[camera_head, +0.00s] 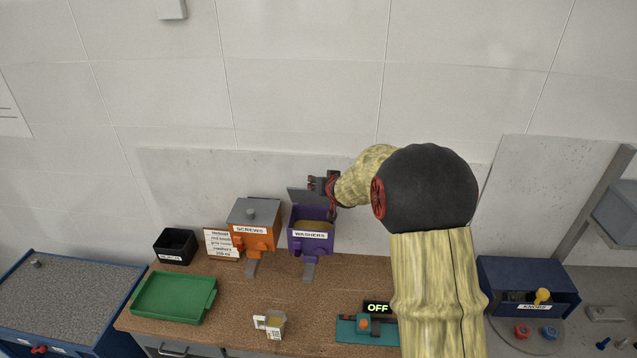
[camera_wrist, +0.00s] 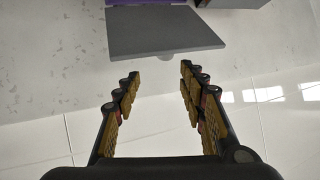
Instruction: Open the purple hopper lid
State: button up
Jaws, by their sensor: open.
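The purple hopper (camera_head: 298,241), labelled WASHERS, stands on the brown bench. Its grey lid (camera_head: 299,196) is raised at the back, and tan contents show in the open top. In the wrist view the lid (camera_wrist: 165,30) is a flat grey panel with a small rounded knob at its edge, and a bit of the purple hopper (camera_wrist: 200,4) shows at the top. My gripper (camera_head: 320,185) is above the hopper, close to the raised lid. In the wrist view my gripper (camera_wrist: 160,72) is open and empty, its fingertips apart from the lid. Whether any other part touches it, I cannot tell.
An orange SCREWS hopper (camera_head: 263,243) with its grey lid shut stands left of the purple one. A wall is close behind.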

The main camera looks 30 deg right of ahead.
jog(key=shift+s+a+r, duration=0.1)
jog(key=shift+s+r, duration=0.2)
jog(key=shift+s, duration=0.25)
jog(key=shift+c, duration=0.4)
